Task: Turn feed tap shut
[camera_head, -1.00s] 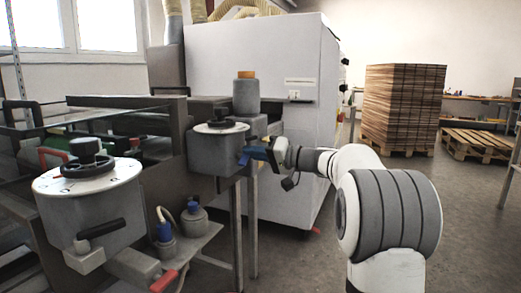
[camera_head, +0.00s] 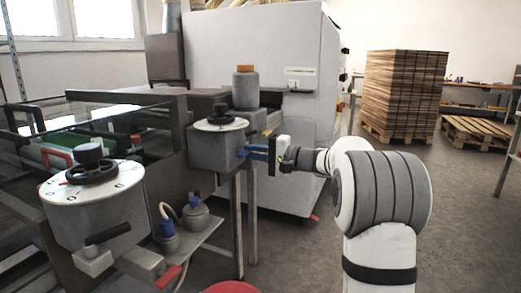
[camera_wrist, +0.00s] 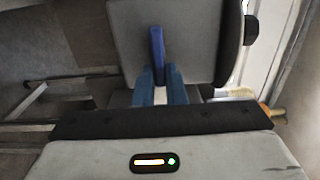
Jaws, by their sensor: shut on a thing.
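The feed tap's dark blue lever (camera_wrist: 157,46) sticks out from the side of a grey box-shaped pot (camera_wrist: 190,35) in the wrist view. In the head view this pot (camera_head: 214,153), with a white dial on top, stands mid-picture. My gripper (camera_head: 248,152) reaches in from the right with its blue fingers at the lever. In the wrist view my gripper (camera_wrist: 159,72) is shut on the lever, one finger on each side. In the head view the fingers mostly hide the lever, so its angle is hard to read there.
A larger pot (camera_head: 95,215) with a black-handled tap (camera_head: 107,234) stands at left. A red-handled lever (camera_head: 168,278) and capped bottles (camera_head: 194,218) are below it. A white machine cabinet (camera_head: 250,60) stands behind. Open floor (camera_head: 465,220) lies right, before stacked boards (camera_head: 403,92).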

